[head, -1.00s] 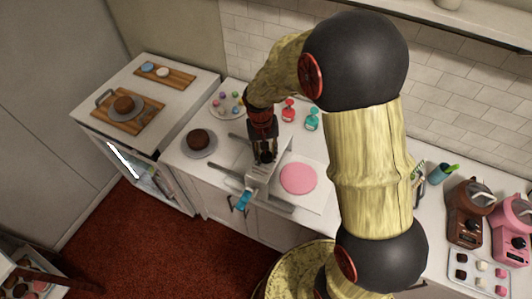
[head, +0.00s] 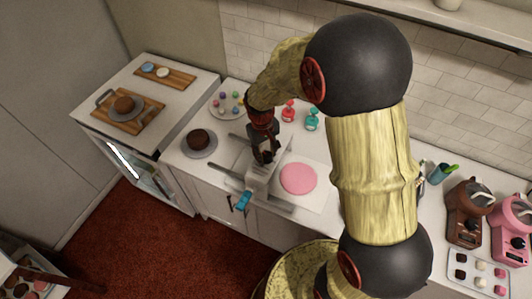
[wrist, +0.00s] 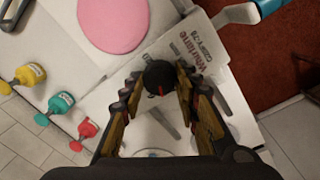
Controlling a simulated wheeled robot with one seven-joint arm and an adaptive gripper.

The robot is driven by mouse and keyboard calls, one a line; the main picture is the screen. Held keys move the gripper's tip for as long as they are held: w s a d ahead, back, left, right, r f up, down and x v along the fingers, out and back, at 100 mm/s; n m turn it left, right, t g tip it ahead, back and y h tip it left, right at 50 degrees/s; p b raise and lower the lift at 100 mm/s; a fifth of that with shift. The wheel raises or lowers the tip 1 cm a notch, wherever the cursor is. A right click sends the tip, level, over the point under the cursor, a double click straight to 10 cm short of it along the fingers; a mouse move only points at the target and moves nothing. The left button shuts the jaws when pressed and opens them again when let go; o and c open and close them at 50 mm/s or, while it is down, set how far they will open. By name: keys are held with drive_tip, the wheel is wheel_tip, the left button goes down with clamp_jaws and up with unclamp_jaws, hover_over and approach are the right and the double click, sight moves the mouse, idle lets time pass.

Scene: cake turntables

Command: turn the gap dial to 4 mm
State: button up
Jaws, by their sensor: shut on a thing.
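The gap dial (wrist: 160,75) is a round black knob with a red mark, on the grey dough sheeter (wrist: 195,45). In the wrist view the two fingers of my gripper (wrist: 158,84) close on the dial from both sides. In the head view my gripper (head: 265,155) points down at the sheeter (head: 256,180) and hides most of the dial. The sheeter's blue-handled crank (head: 243,201) sticks out at the front. The scale numbers around the dial are not readable, so I cannot tell its setting.
A pink dough disc (head: 298,179) lies on the sheeter's right side. A chocolate cake on a plate (head: 199,150) stands to the left. A red bottle (head: 289,111) and a teal bottle (head: 312,119) stand behind, near a plate of coloured balls (head: 228,104).

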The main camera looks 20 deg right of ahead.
sight(265, 157)
drive_tip(key=shift+n, duration=2.2)
drive_tip(key=o, duration=1.2)
drive_tip(key=shift+c, duration=0.2)
wheel_tip(265, 157, up, 12)
drive_tip(key=shift+s+a, duration=0.25)
drive_tip(key=shift+a, duration=0.1)
